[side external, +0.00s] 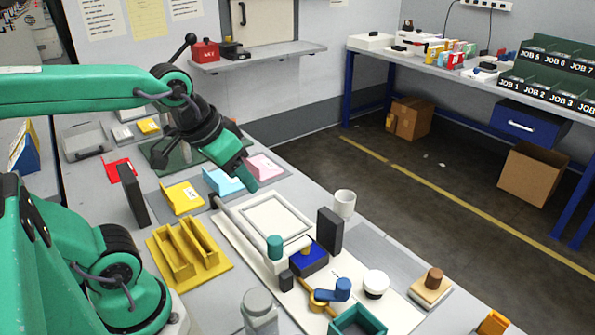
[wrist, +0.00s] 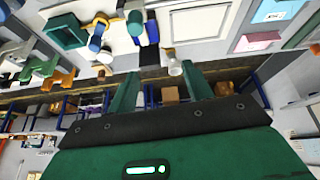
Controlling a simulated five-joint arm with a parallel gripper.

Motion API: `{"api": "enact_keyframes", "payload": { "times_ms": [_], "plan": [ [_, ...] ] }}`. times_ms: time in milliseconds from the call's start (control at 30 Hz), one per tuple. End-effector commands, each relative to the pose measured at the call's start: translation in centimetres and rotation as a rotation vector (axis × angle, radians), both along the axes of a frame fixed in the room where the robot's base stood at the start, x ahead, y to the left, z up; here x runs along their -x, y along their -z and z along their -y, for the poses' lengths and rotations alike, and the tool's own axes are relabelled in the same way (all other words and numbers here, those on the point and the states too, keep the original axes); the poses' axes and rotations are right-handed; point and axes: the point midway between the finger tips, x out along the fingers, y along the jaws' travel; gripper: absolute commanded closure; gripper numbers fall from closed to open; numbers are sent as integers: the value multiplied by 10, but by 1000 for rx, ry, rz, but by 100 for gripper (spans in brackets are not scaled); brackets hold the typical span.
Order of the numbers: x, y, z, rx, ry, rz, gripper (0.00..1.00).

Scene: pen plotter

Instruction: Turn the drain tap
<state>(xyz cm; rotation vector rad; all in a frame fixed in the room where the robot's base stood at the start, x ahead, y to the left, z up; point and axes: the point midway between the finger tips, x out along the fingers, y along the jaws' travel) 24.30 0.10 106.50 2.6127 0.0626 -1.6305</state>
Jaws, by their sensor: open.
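What looks like the drain tap (side external: 334,291) is a blue lever on a brass-coloured fitting at the front of the white plotter board, beside an open teal tray (side external: 358,320). The blue lever also shows at the upper left of the wrist view (wrist: 95,43), near the teal tray (wrist: 66,31). My gripper (side external: 246,180) is up and to the left of the tap in the side view, above the pink and light-blue holders. It is well apart from the tap. In the wrist view its two green fingers (wrist: 159,72) are spread with nothing held between them.
The plotter board carries a white framed panel (side external: 275,219), a teal-capped post (side external: 275,247), a dark upright block (side external: 329,231) and a white knob (side external: 375,283). A white cup (side external: 344,204) stands behind. A grey bottle (side external: 259,312) stands left of the tap. Yellow holders (side external: 182,198) lie nearer my base.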

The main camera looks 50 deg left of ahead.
Motion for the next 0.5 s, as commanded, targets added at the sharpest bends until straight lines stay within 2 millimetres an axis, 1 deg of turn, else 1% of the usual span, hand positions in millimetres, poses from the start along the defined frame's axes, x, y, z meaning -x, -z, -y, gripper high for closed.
{"api": "enact_keyframes", "payload": {
  "times_ms": [267,500],
  "plan": [
    [-44,-4,-3,58,-139,-81,50],
    [-87,2,-7,103,-270,-147,50]
  ]
}}
